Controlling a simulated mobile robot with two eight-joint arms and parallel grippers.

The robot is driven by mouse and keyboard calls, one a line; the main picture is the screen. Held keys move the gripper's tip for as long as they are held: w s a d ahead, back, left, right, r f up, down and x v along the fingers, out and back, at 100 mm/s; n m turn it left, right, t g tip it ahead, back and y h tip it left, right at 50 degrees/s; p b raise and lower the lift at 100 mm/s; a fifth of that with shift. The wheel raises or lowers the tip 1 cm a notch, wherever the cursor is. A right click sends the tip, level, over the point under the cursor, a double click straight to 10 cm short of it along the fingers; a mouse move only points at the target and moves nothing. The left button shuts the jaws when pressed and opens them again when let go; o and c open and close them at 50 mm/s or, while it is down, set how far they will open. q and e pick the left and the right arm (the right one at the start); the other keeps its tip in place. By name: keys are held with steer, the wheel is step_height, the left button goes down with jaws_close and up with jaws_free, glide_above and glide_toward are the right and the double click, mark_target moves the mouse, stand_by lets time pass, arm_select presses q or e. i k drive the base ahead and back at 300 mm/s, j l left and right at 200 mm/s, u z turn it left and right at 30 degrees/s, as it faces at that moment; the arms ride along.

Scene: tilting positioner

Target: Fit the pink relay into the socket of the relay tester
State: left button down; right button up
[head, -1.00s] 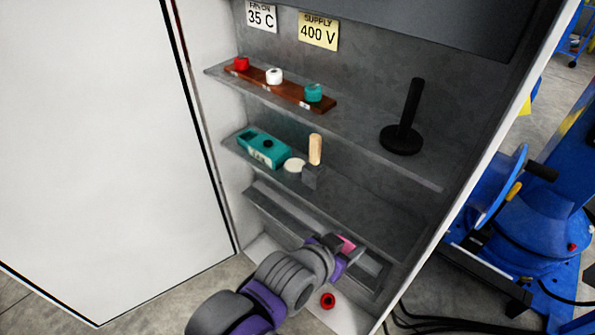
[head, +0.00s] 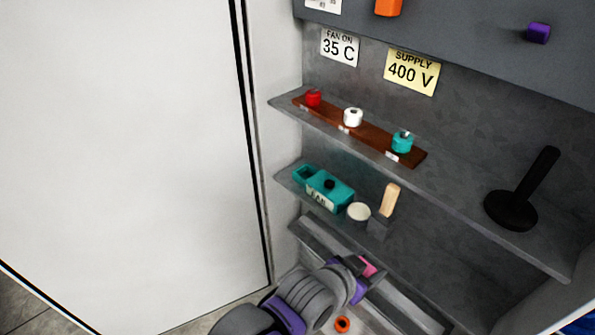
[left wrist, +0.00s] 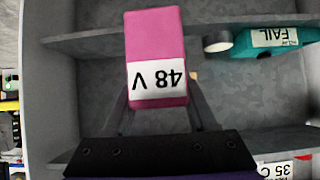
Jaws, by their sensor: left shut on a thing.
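The pink relay (left wrist: 155,38) is a block with a white "48 V" label, upside down in the left wrist view. My left gripper (head: 362,277) is shut on it. In the head view only a small pink part of the relay (head: 368,265) shows beyond the gripper, below the middle shelf. The teal tester (head: 337,188) stands on the middle shelf, above and left of the gripper, with a black knob and a recess at its left end. Its label reads "FAIL" in the left wrist view (left wrist: 275,37). The relay is apart from the tester. My right gripper is not in view.
On the middle shelf, a pale round piece (head: 359,211) and a wooden peg (head: 390,200) stand right of the tester. The upper shelf holds a brown strip (head: 376,137) with red, white and teal pieces, and a black stand (head: 511,210). An orange-red ring (head: 342,324) lies low down.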

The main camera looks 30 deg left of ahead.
mark_target(336, 199)
steer(key=i+j, duration=0.1)
steer(key=j, duration=0.3)
steer(key=i+j, duration=0.1)
steer(key=j, duration=0.35)
steer(key=i+j, duration=0.1)
steer(key=j, duration=0.3)
steer(key=i+j, duration=0.1)
steer(key=j, duration=0.35)
